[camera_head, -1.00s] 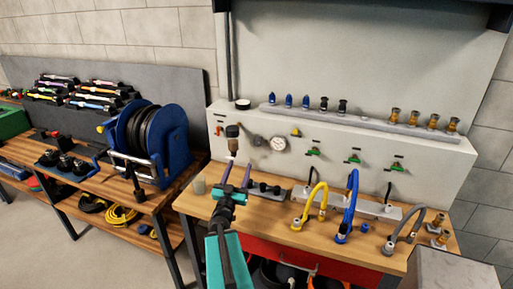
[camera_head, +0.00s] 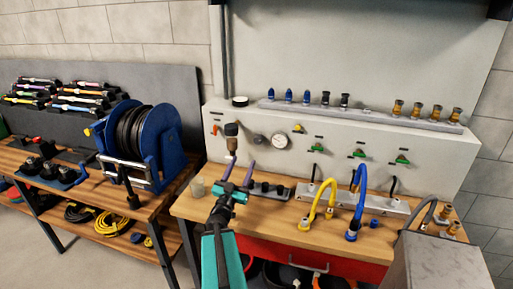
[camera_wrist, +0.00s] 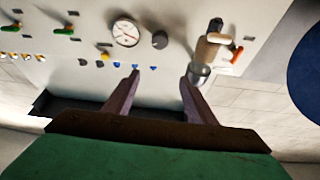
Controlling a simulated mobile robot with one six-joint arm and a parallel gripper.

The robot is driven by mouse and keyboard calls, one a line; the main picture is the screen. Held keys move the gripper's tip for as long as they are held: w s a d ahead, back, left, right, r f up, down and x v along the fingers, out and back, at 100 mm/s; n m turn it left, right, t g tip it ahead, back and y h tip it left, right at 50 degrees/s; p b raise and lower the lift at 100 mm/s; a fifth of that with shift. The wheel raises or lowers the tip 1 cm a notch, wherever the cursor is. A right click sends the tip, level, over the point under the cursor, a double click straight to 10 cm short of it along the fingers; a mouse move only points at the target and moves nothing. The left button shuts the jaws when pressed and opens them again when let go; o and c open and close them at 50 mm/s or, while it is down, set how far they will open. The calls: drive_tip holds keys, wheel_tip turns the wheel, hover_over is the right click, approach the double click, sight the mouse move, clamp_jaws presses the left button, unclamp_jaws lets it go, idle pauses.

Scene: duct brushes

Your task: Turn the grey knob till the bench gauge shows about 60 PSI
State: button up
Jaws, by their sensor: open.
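The grey knob (camera_head: 259,140) is a small dark round knob on the pale panel behind the bench. It sits between the bench gauge (camera_head: 281,142) and a brown-topped regulator (camera_head: 232,136). The gauge has a round white dial; its reading is too small to tell. My gripper (camera_head: 240,164) is open and empty, in front of and below the knob, apart from it. In the wrist view, which shows the panel upside down, the knob (camera_wrist: 160,40) lies beyond the gap between the purple fingers (camera_wrist: 160,76). The gauge (camera_wrist: 126,32) is just left of it there.
Green-handled valves (camera_head: 357,153) line the panel right of the gauge. Yellow (camera_head: 330,190) and blue (camera_head: 361,199) hoses stand on the bench. A dark block with sockets (camera_head: 268,188) lies below the knob. A grey box (camera_head: 437,262) stands at front right; a blue reel (camera_head: 152,145) stands left.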

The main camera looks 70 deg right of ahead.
drive_tip(key=shift+s+d+f+b, duration=0.1)
drive_tip(key=shift+s+d+b, duration=0.05)
drive_tip(key=shift+d+b, duration=0.2)
idle(0.3)
approach(257, 142)
drive_tip(key=shift+x, duration=3)
drive_tip(key=shift+p+x, duration=0.5)
drive_tip(key=shift+x, duration=0.85)
drive_tip(key=shift+c, duration=0.2)
drive_tip(key=c, duration=1)
drive_tip(key=shift+a+f, duration=0.1)
drive_tip(key=shift+a, duration=0.05)
